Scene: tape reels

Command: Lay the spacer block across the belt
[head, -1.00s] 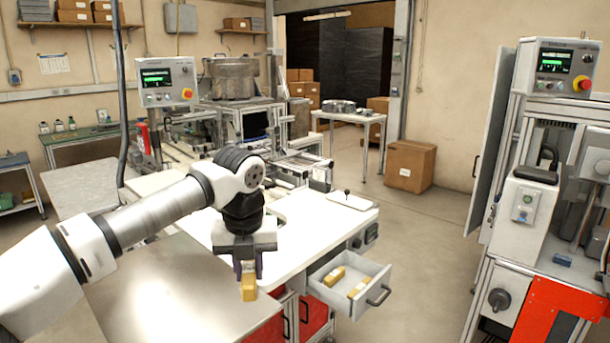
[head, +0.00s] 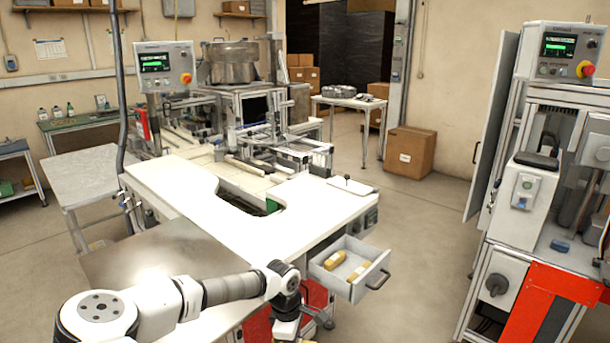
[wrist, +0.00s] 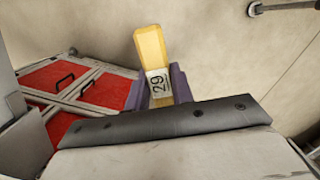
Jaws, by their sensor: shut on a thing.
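My gripper (wrist: 159,88) is shut on a yellow spacer block (wrist: 151,46) with a white label reading 29. The block stands between the purple fingers and sticks out beyond them in the wrist view. In the head view my wrist (head: 287,328) is at the bottom edge, right of the metal worktop and in front of the open drawer; the fingers and held block are out of that picture. The belt cannot be made out for certain; machine rails (head: 262,160) lie at the back, beyond the white worktop, far from my gripper.
An open drawer (head: 375,283) holds two yellow blocks (head: 334,261) and juts out near my wrist. Red cabinet doors (wrist: 105,90) are below. The white worktop (head: 190,190) is mostly clear. A machine with an orange panel (head: 540,305) stands right; open floor lies between.

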